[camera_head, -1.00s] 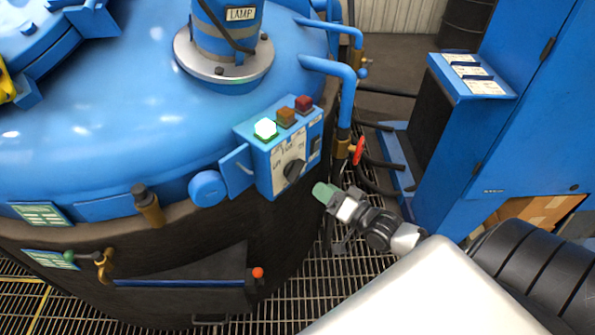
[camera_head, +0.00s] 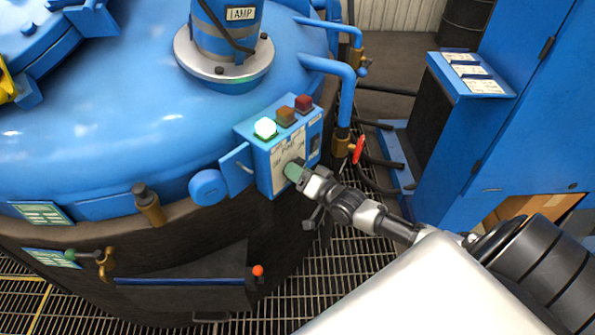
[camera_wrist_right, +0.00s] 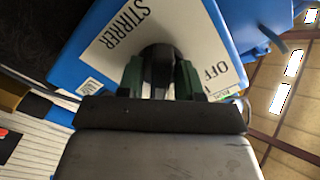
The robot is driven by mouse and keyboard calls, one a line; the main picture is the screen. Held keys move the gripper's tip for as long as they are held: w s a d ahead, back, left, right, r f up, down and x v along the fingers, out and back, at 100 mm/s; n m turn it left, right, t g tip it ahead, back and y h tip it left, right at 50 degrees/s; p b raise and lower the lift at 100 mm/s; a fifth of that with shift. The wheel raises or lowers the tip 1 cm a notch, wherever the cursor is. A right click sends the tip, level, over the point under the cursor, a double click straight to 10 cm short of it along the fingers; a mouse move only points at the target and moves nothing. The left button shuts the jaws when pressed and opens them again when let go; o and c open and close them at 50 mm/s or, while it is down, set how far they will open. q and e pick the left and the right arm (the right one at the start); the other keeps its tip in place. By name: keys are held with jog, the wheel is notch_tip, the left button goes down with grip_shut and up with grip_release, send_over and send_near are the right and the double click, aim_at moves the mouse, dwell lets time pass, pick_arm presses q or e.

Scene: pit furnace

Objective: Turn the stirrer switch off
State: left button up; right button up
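The stirrer switch is a dark knob (camera_wrist_right: 157,58) on a white label reading STIRRER and OFF, on the front of a blue control box (camera_head: 249,140). My right gripper (camera_head: 294,171) is at this knob and hides most of it in the head view. In the right wrist view its green fingertips (camera_wrist_right: 160,78) are apart, one on each side of the knob. I cannot see whether they press on it. The green lamp (camera_head: 265,128) on the box is lit; the orange and red ones look unlit. My left gripper is not in view.
The box sits on the rim of a big blue furnace vessel (camera_head: 110,130). Blue pipes (camera_head: 345,85) and a red valve handle (camera_head: 359,149) are close to the right of the box. A blue cabinet (camera_head: 530,100) stands farther right. Metal grating (camera_head: 300,290) covers the floor.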

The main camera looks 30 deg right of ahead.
grip_shut()
jog(key=n+p, duration=0.1)
jog(key=n, duration=0.2)
jog(key=shift+r, duration=0.1)
jog(key=n, duration=0.4)
jog(key=shift+n+p, duration=0.3)
jog(key=n, duration=1)
jog(key=shift+n, duration=0.3)
jog(key=shift+o, duration=1.2)
grip_release()
